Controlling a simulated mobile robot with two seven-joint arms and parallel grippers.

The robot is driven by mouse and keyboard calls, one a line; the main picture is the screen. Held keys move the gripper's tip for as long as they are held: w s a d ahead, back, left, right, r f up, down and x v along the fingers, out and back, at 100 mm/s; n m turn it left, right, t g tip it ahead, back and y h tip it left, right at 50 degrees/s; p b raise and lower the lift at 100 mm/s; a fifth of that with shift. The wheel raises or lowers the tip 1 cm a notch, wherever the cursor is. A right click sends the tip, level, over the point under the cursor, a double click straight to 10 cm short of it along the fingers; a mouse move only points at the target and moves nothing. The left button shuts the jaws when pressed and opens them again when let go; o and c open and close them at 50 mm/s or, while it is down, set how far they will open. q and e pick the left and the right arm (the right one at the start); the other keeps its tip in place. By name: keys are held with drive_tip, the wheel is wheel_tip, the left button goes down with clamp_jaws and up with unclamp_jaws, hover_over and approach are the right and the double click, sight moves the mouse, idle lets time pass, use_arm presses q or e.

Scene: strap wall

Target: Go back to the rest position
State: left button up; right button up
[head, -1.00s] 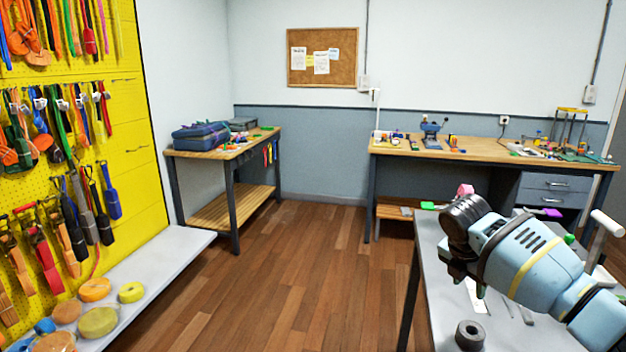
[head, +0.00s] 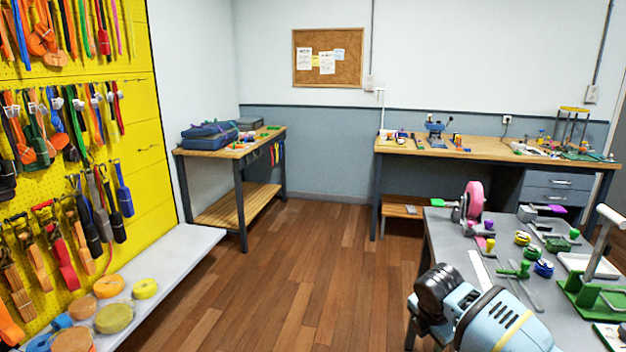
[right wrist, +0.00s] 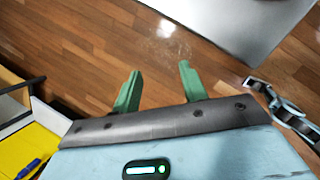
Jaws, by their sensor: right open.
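My right gripper (right wrist: 157,76) shows in the right wrist view with two green fingers spread apart. Nothing is between them, and wooden floor (right wrist: 100,35) lies beyond the tips. In the head view only my right arm shows, low at the right, in front of the grey workbench (head: 452,256); its gripper is out of that picture.
The grey workbench carries a pink reel (head: 473,201), green tools and small coloured rolls. A yellow strap wall (head: 150,170) with a pale shelf (head: 190,243) stands left. Open floor (head: 290,280) lies between.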

drive_tip(key=s+a+f+m+t+y+p, duration=0.1)
drive_tip(key=s+a+f+m+y, duration=0.25)
drive_tip(key=s+a+f, duration=0.5)
drive_tip(key=s+a+f+m+t+y+p, duration=0.15)
drive_tip(key=s+a+f+m, duration=0.35)
drive_tip(key=s+f, duration=0.6)
use_arm(q)
drive_tip(key=shift+t, duration=0.5)
drive_tip(key=r, duration=0.1)
drive_tip(key=w+r, duration=0.2)
drive_tip(key=r, duration=0.1)
drive_tip(key=shift+w+a, duration=0.25)
drive_tip(key=shift+a, duration=0.05)
use_arm(e)
drive_tip(key=s+d+m+t, duration=0.1)
drive_tip(key=s+m, duration=0.3)
drive_tip(key=s, duration=0.4)
drive_tip(key=s+d+r+m+t, duration=0.1)
drive_tip(key=s+d+m, duration=0.3)
drive_tip(key=s, duration=0.5)
drive_tip(key=s+d+r+m+t+h, duration=0.1)
drive_tip(key=s+m, duration=0.3)
drive_tip(key=s, duration=0.4)
drive_tip(key=shift+s+d+r, duration=0.15)
drive_tip(key=shift+s+d, duration=0.25)
drive_tip(key=shift+d, duration=0.3)
drive_tip(key=shift+m, duration=0.25)
